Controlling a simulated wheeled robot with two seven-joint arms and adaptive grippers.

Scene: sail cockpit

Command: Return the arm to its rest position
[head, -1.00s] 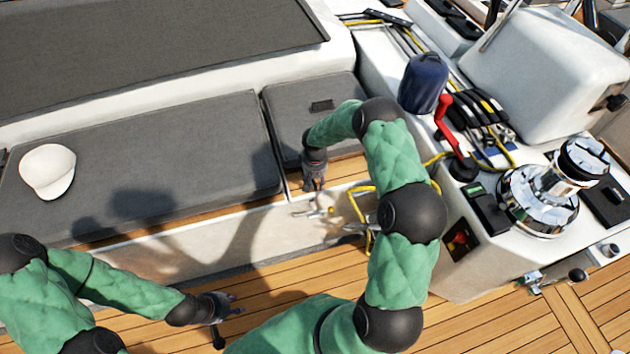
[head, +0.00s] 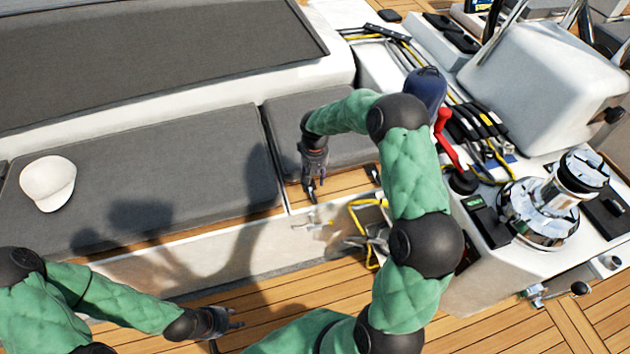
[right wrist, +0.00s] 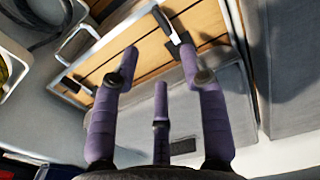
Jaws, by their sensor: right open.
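My right arm, in green padding with dark joints, arches over the cockpit in the head view. Its gripper (head: 313,188) hangs fingers down over the wooden gap at the seat. The right wrist view shows this gripper (right wrist: 148,38) with its purple fingers spread apart and nothing held between them. A small black and silver fitting (right wrist: 178,48) lies on the wood close to the right finger in that view. My left gripper (head: 228,322) is low at the left over the deck; whether its fingers are open or shut is unclear.
To the right are a navy bag (head: 426,88), a red lever (head: 445,138) and a chrome winch (head: 545,205). Yellow rope (head: 358,215) hangs beside my right arm. Teak deck (head: 480,330) is clear at lower right.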

